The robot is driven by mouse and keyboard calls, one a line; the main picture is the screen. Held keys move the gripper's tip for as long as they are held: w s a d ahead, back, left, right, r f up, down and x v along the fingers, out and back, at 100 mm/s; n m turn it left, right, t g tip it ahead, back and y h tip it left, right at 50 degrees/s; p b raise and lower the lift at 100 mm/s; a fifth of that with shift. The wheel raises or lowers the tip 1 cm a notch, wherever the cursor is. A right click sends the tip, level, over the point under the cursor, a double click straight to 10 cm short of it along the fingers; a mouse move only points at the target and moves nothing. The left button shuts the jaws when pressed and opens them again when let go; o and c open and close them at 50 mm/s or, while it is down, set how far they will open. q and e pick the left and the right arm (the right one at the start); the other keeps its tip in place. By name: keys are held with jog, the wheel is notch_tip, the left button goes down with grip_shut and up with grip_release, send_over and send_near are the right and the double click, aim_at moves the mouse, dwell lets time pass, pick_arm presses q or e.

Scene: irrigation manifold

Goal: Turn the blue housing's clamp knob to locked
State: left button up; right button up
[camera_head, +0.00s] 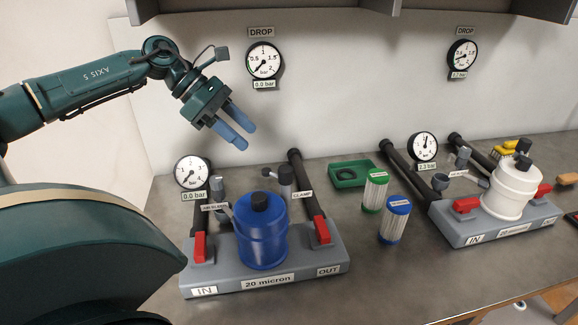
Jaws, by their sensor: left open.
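Red handles sit on the base at the left (200,247) and right (322,231). My left gripper (242,138) is open and empty, its blue fingers in the air above and behind the housing, well apart from the knob. My right gripper is not in view.
A white housing (513,190) stands on a similar base at the right. A green filter (375,192), a blue filter (395,221) and a green tray (353,173) stand between the bases. Gauges (264,61) hang on the wall. The front middle of the counter is clear.

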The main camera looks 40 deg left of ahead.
aim_at(284, 168)
pick_arm(q)
jog(key=p+x, duration=0.1)
jog(key=x, duration=1.1)
jog(key=shift+d+f, duration=0.1)
jog(key=shift+d, duration=0.05)
jog(key=shift+c, duration=0.3)
jog(key=shift+p, duration=0.3)
jog(key=c, duration=0.9)
